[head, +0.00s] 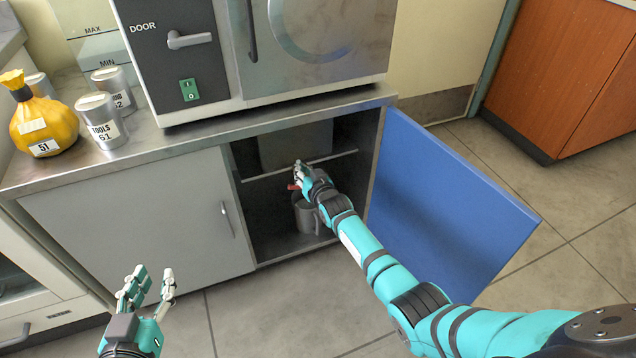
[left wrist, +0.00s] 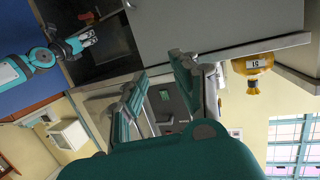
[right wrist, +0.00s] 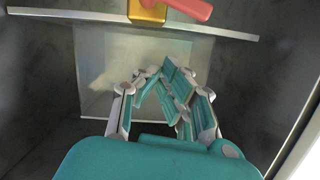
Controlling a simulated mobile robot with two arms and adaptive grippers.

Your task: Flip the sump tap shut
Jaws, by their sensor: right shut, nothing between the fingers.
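The sump tap shows in the right wrist view as a brass body (right wrist: 147,12) with a red lever (right wrist: 190,8) reaching to the right, cut off by the top edge. In the head view only a bit of red lever (head: 292,186) shows beside my right gripper (head: 300,172), inside the open cabinet. My right gripper's fingers (right wrist: 160,72) are closed together and empty, apart from the lever in the right wrist picture. Contact is not clear in the head view. My left gripper (head: 153,280) is open and empty in front of the cabinet, its fingers (left wrist: 158,75) spread.
A pale rail (right wrist: 60,15) crosses the cabinet at the tap. A grey metal jug (head: 305,216) stands below, partly hidden by my right arm. The blue door (head: 440,200) is open to the right; the grey door (head: 140,215) is closed. Tins and a yellow vessel (head: 48,125) stand on top.

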